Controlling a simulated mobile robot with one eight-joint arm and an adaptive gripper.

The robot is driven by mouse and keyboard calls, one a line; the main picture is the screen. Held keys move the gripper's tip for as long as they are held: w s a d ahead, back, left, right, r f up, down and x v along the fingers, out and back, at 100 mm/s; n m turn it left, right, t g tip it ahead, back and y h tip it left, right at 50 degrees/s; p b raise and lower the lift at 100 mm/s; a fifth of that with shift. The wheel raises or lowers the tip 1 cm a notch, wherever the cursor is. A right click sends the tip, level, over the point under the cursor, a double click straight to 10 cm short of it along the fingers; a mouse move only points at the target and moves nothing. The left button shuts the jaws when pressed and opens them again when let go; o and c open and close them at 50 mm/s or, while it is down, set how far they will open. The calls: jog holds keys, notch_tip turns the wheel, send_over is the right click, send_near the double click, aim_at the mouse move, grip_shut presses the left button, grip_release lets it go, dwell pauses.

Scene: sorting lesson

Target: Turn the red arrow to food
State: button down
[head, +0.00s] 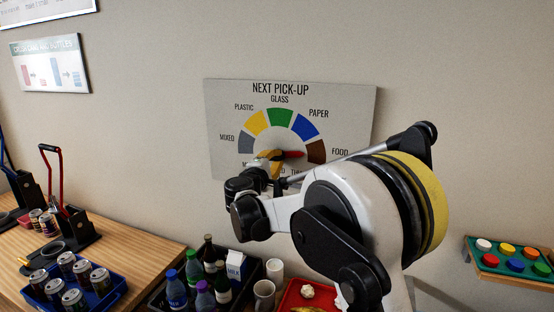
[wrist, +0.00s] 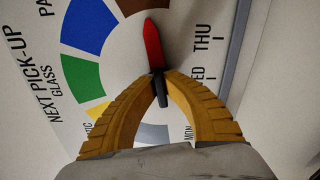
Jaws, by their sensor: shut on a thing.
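The grey "NEXT PICK-UP" board (head: 225,95) hangs on the wall with a dial of coloured segments. The red arrow (head: 292,154) points right, toward the brown segment (head: 316,152) beside the word FOOD (head: 340,152). My gripper (head: 270,156) is at the dial's middle. In the wrist view, my gripper's yellow fingers (wrist: 160,78) are shut on the arrow near its pivot. There the red arrow (wrist: 152,45) points up, its tip close to the brown segment (wrist: 134,5). A dark tail piece (wrist: 163,99) shows between the fingers. My arm hides the lower part of the board.
Below the board stand a dark crate (head: 236,300) with bottles and a milk carton, mugs, and a red tray (head: 290,298). A blue tray of cans (head: 115,296) sits on the wooden table (head: 150,262) at left. A board of coloured discs (head: 480,258) is at right.

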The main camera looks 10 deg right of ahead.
jog(key=c, duration=1.5)
grip_release()
jog(key=shift+s, duration=0.1)
jog(key=v, duration=1.1)
jog(key=shift+s+a, duration=0.25)
jog(key=shift+s, duration=0.05)
